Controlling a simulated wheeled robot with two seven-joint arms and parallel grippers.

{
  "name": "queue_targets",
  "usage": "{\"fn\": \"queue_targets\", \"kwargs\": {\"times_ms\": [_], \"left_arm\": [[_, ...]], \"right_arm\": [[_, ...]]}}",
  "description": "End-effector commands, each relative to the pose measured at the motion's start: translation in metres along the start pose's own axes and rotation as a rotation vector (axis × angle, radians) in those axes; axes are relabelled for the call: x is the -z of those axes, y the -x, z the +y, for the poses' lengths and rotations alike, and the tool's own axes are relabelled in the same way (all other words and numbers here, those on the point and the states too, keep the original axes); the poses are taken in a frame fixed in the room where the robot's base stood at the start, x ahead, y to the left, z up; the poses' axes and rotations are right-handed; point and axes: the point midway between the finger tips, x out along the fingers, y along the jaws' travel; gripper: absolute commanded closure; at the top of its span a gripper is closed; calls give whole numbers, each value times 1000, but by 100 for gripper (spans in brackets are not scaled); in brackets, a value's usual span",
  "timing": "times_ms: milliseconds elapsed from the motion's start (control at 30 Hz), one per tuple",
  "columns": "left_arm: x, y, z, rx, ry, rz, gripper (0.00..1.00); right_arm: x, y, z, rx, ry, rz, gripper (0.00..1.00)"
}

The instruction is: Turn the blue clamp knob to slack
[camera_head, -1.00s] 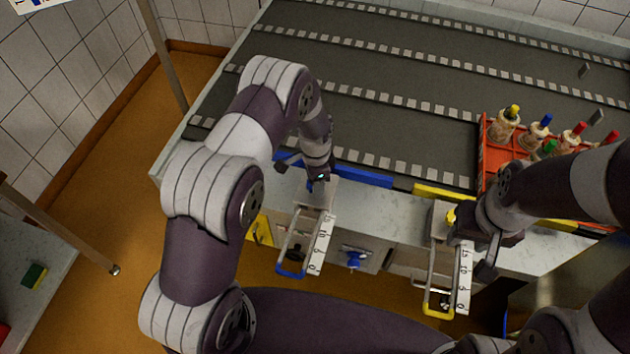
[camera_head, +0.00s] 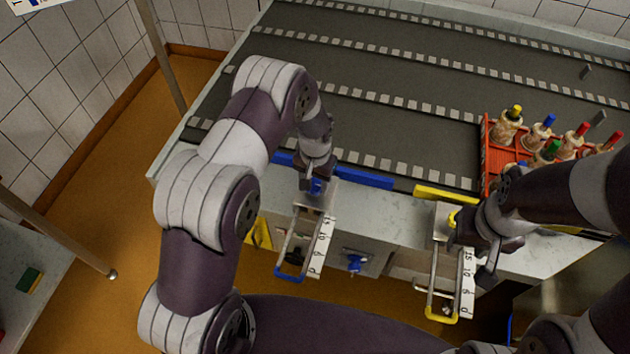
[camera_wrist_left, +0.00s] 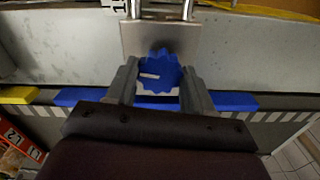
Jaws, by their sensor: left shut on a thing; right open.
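The blue clamp knob (camera_head: 317,186) sits on a metal block at the table's front edge, above the blue-handled slide. In the left wrist view the knob (camera_wrist_left: 160,72) is a lobed blue disc with a short white mark at its left. My left gripper (camera_head: 312,186) is shut on it, with one finger on each side in the left wrist view (camera_wrist_left: 158,85). My right gripper (camera_head: 486,256) is open near the yellow knob (camera_head: 453,219) on the right block. Whether its fingers touch that knob is hard to tell.
A blue-handled slide (camera_head: 291,276) and a yellow-handled slide (camera_head: 441,318) with number scales hang at the front. Another blue knob (camera_head: 355,264) is on the front panel. A red crate (camera_head: 484,150) holds several colour-capped bottles. The grey table top (camera_head: 400,70) is mostly clear.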

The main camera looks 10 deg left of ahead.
Motion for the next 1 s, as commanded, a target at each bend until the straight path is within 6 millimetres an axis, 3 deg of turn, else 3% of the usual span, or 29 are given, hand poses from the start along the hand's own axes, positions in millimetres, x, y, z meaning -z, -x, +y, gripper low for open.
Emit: {"fn": "queue_targets", "kwargs": {"times_ms": [333, 900, 933, 1000], "left_arm": [[6, 5, -1, 0, 137, 19, 78], [7, 6, -1, 0, 163, 20, 78], [7, 6, -1, 0, 163, 20, 38], [6, 5, -1, 0, 163, 18, 23]], "right_arm": [[0, -2, 0, 0, 0, 0, 57], [0, -2, 0, 0, 0, 0, 57], [0, -2, 0, 0, 0, 0, 57], [0, -2, 0, 0, 0, 0, 57]]}}
